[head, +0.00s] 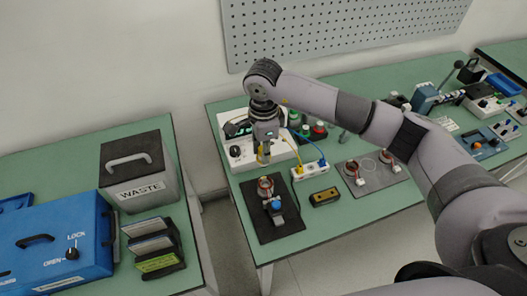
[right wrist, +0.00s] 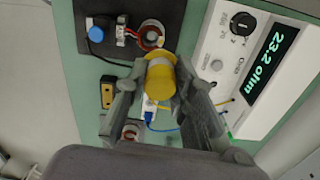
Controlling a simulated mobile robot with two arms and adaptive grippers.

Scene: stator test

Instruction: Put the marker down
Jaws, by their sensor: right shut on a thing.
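The marker is a yellow cylinder (right wrist: 160,80) between the fingers of my right gripper (right wrist: 160,88). In the head view the marker (head: 263,157) points down under the right gripper (head: 266,143), in front of the meter and above the far end of the black mat. My right gripper is shut on it. A stator with a copper-coloured ring (head: 265,186) sits on the black mat (head: 287,228), just below the marker in the picture; it also shows in the right wrist view (right wrist: 151,37), close by the marker. I cannot tell whether they touch. My left gripper is not in view.
The meter (right wrist: 253,60) reads 23.2 ohm. A blue-knobbed clamp (head: 275,204) stands on the black mat. Beside it are a white socket strip (head: 310,171) with cables and a black-and-yellow block (head: 325,197). A grey mat (head: 377,178) holds two stators. A waste bin (head: 140,183) stands left.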

